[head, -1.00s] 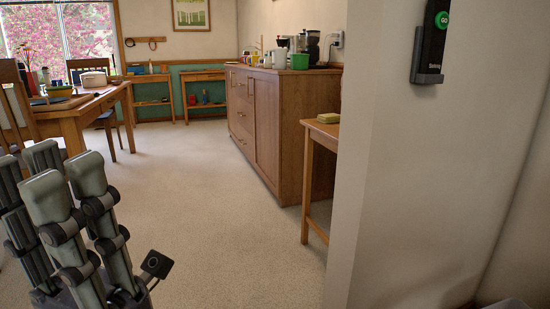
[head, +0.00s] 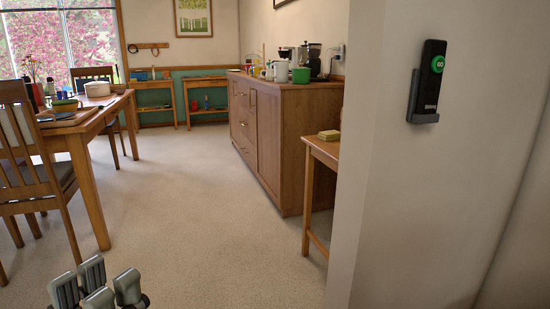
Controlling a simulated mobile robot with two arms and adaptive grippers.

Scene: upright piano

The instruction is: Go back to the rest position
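My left gripper (head: 97,287) is at the bottom left of the head view, over the pale floor. Only the tops of its grey finger pads show; its palm and wrist are below the frame. The fingers stand apart with gaps between them, and I see nothing held in them. The gripper is clear of the table and the chair. My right gripper is not in view.
A wooden table (head: 88,185) and a chair (head: 38,180) stand at left. A wooden cabinet (head: 285,135) with cups is at centre right. A small side table (head: 322,150) adjoins the near wall (head: 385,230), which holds a black remote (head: 430,85). The carpet (head: 200,210) is clear.

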